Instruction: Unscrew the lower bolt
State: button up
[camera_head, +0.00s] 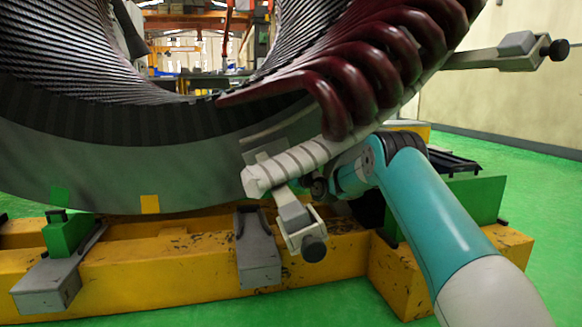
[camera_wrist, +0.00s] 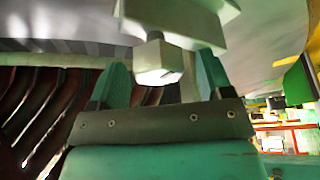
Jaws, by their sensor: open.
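In the wrist view, a grey bolt with a faceted head (camera_wrist: 158,62) hangs from a pale bracket (camera_wrist: 180,22). My gripper (camera_wrist: 162,66) is open, with one teal finger on each side of the bolt head; I cannot tell whether either touches it. In the head view, my arm reaches in from the lower right, and my gripper is mostly hidden behind the white wrapped bar and the lower bracket (camera_head: 293,212). A dark round knob (camera_head: 313,248) sits at that bracket's lower end. A similar upper knob (camera_head: 557,50) is on an arm at upper right.
The large stator ring (camera_head: 120,170) with red coils (camera_head: 365,75) stands over the yellow frame (camera_head: 170,265). The white wrapped bar (camera_head: 290,167) crosses just above the lower bracket. Grey supports (camera_head: 257,260) stand on the frame. Green floor is clear at right.

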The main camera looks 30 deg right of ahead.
jog(key=shift+w+r, duration=0.2)
jog(key=shift+w, duration=0.45)
jog(key=shift+c, duration=0.5)
